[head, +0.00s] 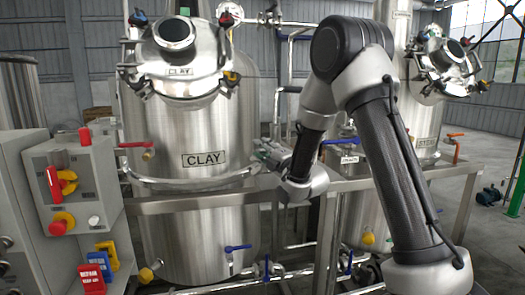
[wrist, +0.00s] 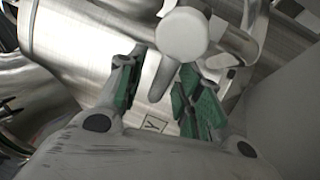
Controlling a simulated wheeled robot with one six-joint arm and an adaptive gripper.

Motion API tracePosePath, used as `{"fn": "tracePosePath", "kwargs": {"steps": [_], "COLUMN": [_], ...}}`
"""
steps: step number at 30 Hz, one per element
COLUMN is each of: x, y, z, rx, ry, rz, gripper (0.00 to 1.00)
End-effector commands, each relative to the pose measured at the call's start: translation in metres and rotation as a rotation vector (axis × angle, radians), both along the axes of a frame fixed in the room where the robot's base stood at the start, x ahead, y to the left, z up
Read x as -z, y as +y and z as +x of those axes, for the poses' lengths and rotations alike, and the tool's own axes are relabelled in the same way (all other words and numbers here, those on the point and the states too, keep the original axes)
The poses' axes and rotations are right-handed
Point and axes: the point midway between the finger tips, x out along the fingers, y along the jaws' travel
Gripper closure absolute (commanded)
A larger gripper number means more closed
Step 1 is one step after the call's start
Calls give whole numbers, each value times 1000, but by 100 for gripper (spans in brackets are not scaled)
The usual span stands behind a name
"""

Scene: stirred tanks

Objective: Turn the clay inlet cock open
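The steel tank labelled CLAY (head: 205,190) stands left of centre in the head view. My gripper (head: 268,152) is at the tank's right side, just above the frame rail, and looks small there. In the wrist view my gripper (wrist: 160,82) is open, with green pads on both fingers. A grey lever-like bar (wrist: 163,78) with a pale round end (wrist: 182,35) shows between and beyond the fingertips, with gaps to the pads. I cannot tell for certain that it is the clay inlet cock; in the head view that spot is hidden by my gripper.
A red lever (head: 135,145) is on the tank's left and a blue lever (head: 237,248) low at its front. A control box (head: 80,185) stands at left. A steel rail (head: 190,202) crosses before the tank. A second tank (head: 428,130) stands at right.

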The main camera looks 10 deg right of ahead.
Motion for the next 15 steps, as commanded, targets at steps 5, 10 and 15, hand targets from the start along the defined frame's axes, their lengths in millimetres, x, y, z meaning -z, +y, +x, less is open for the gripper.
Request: {"fn": "tracePosePath", "kwargs": {"steps": [5, 10, 15], "x": [0, 0, 0], "y": [0, 0, 0], "z": [0, 0, 0], "rx": [0, 0, 0], "ry": [0, 0, 0], "rz": [0, 0, 0], "gripper": [68, 99, 100]}}
